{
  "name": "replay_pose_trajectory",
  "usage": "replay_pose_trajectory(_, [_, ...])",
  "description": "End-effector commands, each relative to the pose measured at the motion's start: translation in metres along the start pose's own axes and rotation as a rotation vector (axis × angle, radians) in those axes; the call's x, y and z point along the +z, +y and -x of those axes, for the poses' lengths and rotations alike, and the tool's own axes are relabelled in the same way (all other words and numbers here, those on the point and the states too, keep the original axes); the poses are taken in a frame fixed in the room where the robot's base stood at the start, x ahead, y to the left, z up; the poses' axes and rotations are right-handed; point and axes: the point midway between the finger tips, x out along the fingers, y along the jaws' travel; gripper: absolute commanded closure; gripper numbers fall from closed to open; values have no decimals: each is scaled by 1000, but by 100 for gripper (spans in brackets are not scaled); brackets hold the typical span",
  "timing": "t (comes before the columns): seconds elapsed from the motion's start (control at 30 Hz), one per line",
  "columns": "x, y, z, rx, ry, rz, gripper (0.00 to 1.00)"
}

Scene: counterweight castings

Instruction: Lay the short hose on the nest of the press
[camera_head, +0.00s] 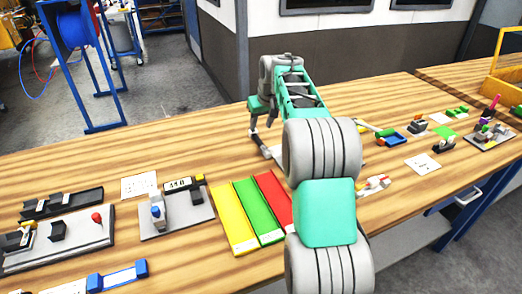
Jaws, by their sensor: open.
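My gripper (261,126) is at the far end of my outstretched arm, low over the middle of the wooden bench, with its jaws open. A small dark and pale item (264,149) lies just below it, partly hidden by my arm; I cannot tell whether it is the short hose. No short hose can be made out clearly. At the left are a grey-based fixture with a red-knobbed lever (97,218) and a grey-based fixture with a blue part and a numbered block (178,210). I cannot tell which is the press, and no nest is clear.
Yellow, green and red strips (232,217) lie left of my arm. A blue-ended item (117,277) is at the front left. Several small tools and a grey-based fixture (490,136) are at the right, near a yellow crate (507,87). Bare wood lies behind the strips.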

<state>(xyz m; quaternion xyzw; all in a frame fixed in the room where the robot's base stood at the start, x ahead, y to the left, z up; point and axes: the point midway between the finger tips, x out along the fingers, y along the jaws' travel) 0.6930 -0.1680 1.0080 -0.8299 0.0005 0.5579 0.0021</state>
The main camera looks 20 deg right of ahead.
Motion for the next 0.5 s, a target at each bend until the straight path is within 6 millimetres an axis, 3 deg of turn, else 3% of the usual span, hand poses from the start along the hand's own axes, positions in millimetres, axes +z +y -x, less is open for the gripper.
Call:
replay_pose_trajectory(0.1, [-5, 7, -13, 1, 3, 2, 56])
replay_pose_trajectory(0.5, [-5, 0, -74, 0, 2, 2, 56])
